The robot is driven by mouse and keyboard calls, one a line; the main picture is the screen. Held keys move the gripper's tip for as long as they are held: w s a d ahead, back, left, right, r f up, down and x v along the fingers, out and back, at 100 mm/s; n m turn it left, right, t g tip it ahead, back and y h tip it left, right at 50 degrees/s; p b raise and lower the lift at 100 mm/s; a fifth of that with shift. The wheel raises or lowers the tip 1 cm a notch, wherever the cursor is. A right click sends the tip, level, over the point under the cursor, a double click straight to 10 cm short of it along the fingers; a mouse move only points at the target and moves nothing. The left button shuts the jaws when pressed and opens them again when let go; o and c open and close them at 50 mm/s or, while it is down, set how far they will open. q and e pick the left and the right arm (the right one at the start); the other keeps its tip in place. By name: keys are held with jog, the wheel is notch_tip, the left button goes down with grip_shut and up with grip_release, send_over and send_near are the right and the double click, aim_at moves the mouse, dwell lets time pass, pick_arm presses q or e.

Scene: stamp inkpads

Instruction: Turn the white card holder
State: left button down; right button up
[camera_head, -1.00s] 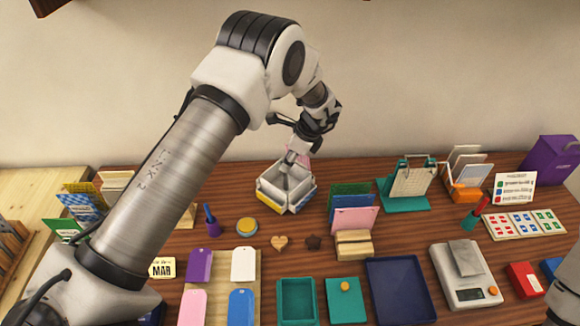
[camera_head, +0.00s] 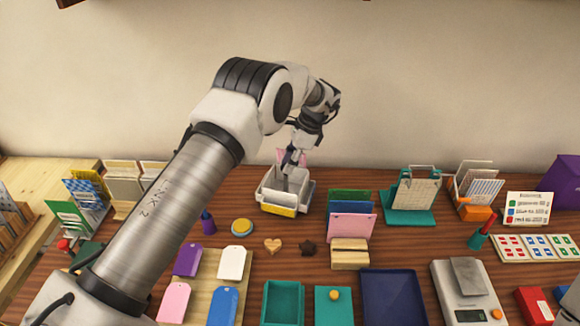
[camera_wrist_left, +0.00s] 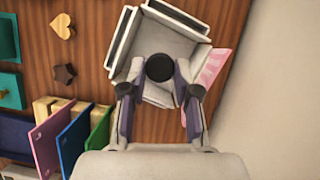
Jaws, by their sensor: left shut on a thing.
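The white card holder (camera_head: 271,197) stands at the back middle of the table. It is a square box with sloped pockets, and a yellow strip faces the front. A pink card (camera_wrist_left: 212,68) shows at its far side. My left gripper (camera_head: 289,168) reaches down over its middle. In the left wrist view the gripper (camera_wrist_left: 158,80) is shut on the holder's round black knob (camera_wrist_left: 160,67), one finger on each side. The holder's base is partly hidden in that view. My right gripper is not in view.
A rack of pink and green cards (camera_head: 351,226) stands to the right. A yellow round pad (camera_head: 242,227), a wooden heart (camera_head: 272,246) and a dark star (camera_head: 308,248) lie in front. A teal calendar stand (camera_head: 409,213) is farther right. The wall is close behind.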

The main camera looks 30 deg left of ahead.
pick_arm(q)
jog(key=shift+s+f+n+g+h+b, duration=0.25)
jog(key=shift+f+n+g+h+b, duration=0.3)
jog(key=shift+n, duration=0.55)
jog(key=shift+a+r+n+b, duration=0.1)
jog(key=shift+r+n+b, duration=0.05)
jog(key=shift+n+b, duration=0.2)
jog(key=c, duration=1.1)
grip_release()
jog(key=shift+w+a, duration=0.1)
jog(key=shift+a, duration=0.1)
notch_tip(320, 180, up, 10)
